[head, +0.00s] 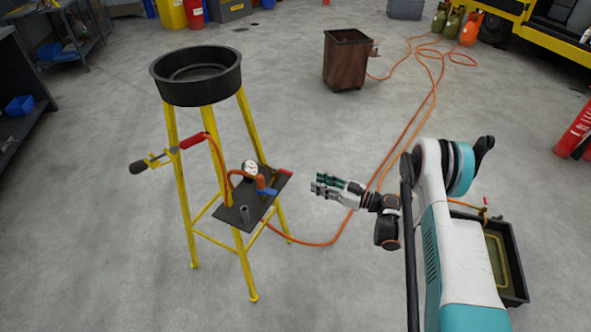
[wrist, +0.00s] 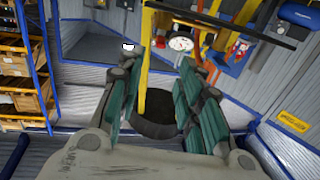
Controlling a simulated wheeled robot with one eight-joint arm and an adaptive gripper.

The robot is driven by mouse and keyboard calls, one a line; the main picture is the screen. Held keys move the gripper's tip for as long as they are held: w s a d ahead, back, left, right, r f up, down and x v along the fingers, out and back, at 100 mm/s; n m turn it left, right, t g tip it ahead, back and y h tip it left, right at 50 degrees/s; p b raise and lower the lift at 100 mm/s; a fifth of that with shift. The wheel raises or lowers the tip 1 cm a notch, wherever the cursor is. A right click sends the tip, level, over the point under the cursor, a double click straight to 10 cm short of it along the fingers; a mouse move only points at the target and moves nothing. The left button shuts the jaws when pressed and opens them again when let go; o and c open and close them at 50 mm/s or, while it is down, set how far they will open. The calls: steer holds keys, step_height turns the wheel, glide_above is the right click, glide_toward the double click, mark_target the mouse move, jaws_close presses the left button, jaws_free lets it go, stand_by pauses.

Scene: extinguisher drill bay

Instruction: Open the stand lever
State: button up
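The stand (head: 244,272) has yellow legs, a black basin (head: 196,92) on top and a dark shelf (head: 228,217) lower down. A short blue lever (head: 268,191) sits on the shelf beside an orange pipe, below a round white gauge (head: 250,167). A red part (head: 285,171) shows at the shelf's far right edge. I cannot tell for certain which part is the stand lever. My gripper (head: 318,185) is right of the shelf, apart from it and empty. In the wrist view its teal fingers (wrist: 160,80) are spread, with the gauge (wrist: 180,43) beyond them.
A nozzle with a red grip (head: 192,141) juts left from the stand. An orange hose (head: 318,243) runs over the floor behind my gripper. A rusty bin (head: 345,62) stands farther back. A dark tray (head: 513,275) is right of my arm. Floor left of the stand is clear.

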mark_target(287, 172)
steer(key=b+x, duration=0.1)
steer(key=x, duration=1.2)
steer(key=shift+w+a, duration=0.15)
steer(key=shift+a, duration=0.2)
jaws_close()
